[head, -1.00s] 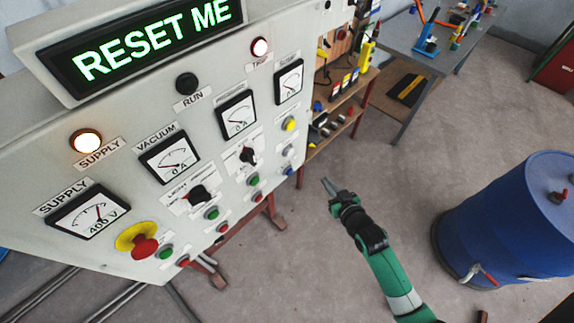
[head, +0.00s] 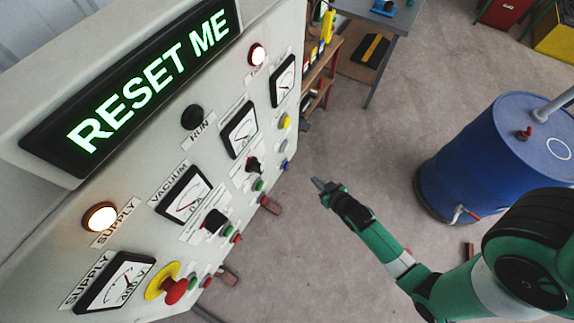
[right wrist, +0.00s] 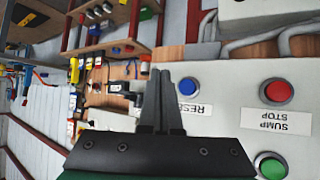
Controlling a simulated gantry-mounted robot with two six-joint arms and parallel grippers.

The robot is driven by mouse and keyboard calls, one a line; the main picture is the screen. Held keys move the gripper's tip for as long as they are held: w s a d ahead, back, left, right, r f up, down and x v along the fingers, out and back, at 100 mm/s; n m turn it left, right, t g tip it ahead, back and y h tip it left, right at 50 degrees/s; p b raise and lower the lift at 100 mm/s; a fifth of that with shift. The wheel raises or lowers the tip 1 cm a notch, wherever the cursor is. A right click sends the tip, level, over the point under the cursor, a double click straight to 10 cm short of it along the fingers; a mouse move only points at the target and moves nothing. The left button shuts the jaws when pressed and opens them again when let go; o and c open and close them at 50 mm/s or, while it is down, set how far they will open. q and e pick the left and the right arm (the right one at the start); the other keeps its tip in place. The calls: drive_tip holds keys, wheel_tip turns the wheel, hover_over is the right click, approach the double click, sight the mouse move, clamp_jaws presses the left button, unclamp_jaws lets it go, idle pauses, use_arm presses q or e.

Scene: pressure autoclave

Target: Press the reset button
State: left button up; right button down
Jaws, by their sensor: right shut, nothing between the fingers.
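The control panel (head: 225,190) stands at the left in the head view, with a lit "RESET ME" display (head: 150,85). A small blue button (head: 284,165) is near its right edge. In the right wrist view the blue button (right wrist: 187,82) has a partly hidden label beginning "RESE". My right gripper (head: 318,184) is shut and empty, to the right of the blue button in the head view. In the right wrist view its fingertips (right wrist: 161,76) appear just left of the button; contact cannot be told. My left gripper is not in view.
A red emergency stop on a yellow plate (head: 160,282) sits low on the panel. A red button labelled "SUMP STOP" (right wrist: 277,91) and a green button (right wrist: 271,166) are near the blue one. A blue barrel (head: 500,155) stands at the right. Open floor lies between barrel and panel.

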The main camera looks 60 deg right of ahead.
sight(286, 165)
drive_tip(key=w+b, duration=0.3)
drive_tip(key=w, duration=0.5)
drive_tip(key=shift+d, duration=0.15)
drive_tip(key=shift+w, duration=0.15)
idle(1.6)
drive_tip(key=shift+w, duration=0.3)
drive_tip(key=shift+w+b, duration=0.3)
drive_tip(key=shift+w, duration=0.15)
idle(0.7)
drive_tip(key=shift+s+p, duration=0.4)
drive_tip(key=shift+s, duration=0.45)
